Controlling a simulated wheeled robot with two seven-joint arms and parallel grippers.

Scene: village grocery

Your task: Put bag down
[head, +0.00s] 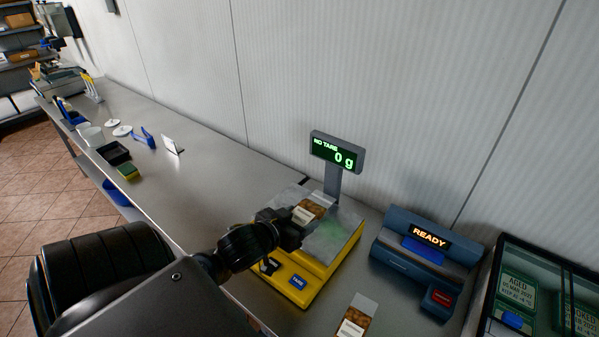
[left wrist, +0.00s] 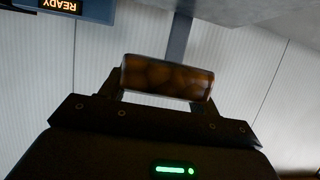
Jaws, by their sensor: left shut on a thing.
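My left gripper (head: 287,228) is shut on a small clear bag of brown contents with a pale label (head: 307,212). In the head view it holds the bag over the steel pan of the yellow scale (head: 303,277); I cannot tell whether the bag touches the pan. The scale's display (head: 336,152) reads "NO TARE" and 0 g. In the left wrist view the bag (left wrist: 166,78) sits between the two fingers, its brown round contents showing. A second similar bag (head: 355,318) lies on the counter in front of the scale. My right gripper is out of view.
A blue sealing machine (head: 425,250) reading "READY" stands right of the scale. A dark-framed glass case (head: 545,285) is at the far right. A sponge (head: 128,172), black tray (head: 114,153) and blue tongs (head: 144,136) lie farther left. The steel counter (head: 215,190) between is clear.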

